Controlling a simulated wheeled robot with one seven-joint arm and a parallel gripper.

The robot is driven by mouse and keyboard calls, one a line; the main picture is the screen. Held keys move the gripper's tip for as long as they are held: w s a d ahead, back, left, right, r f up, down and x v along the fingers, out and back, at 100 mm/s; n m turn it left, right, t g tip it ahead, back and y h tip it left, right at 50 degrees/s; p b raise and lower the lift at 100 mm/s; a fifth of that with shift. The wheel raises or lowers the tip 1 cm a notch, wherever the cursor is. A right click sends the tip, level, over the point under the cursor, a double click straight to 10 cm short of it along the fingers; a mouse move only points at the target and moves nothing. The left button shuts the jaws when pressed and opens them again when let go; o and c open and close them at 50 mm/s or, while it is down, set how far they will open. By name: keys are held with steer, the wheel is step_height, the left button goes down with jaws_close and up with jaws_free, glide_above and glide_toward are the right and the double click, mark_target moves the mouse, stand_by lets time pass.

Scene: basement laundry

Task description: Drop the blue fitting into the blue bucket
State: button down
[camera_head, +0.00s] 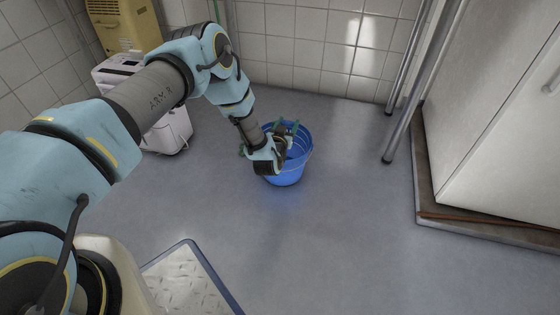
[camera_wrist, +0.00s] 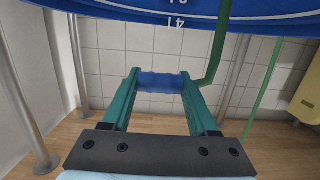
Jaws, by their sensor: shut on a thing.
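The blue bucket (camera_head: 285,178) stands upright on the grey floor in the middle of the head view. My gripper (camera_head: 286,128) is at the bucket, its teal fingers showing over the bucket's rim and opening. In the wrist view my gripper (camera_wrist: 160,80) is shut on the blue fitting (camera_wrist: 159,83), which lies crosswise between the two fingertips. A blue wall of the bucket with white markings (camera_wrist: 185,14) crosses the top of the wrist view. I cannot make out the fitting in the head view, nor exactly how deep it is relative to the rim.
Metal legs (camera_head: 413,110) and a white cabinet (camera_head: 500,110) on a low plinth stand right. A white appliance (camera_head: 165,130) and a yellow unit (camera_head: 125,25) stand back left. A blue-edged panel (camera_head: 190,280) lies near the bottom. The floor right of the bucket is clear.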

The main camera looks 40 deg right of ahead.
step_height(320, 180, down, 5)
steer(key=b, duration=0.3)
steer(key=shift+f+b, duration=0.2)
steer(key=shift+b, duration=0.2)
steer(key=shift+c, duration=0.4)
jaws_free()
steer(key=shift+a, duration=0.15)
steer(key=p+v, duration=0.4)
steer(key=v, duration=0.6)
steer(key=shift+s+a, duration=0.2)
steer(key=shift+a, duration=0.05)
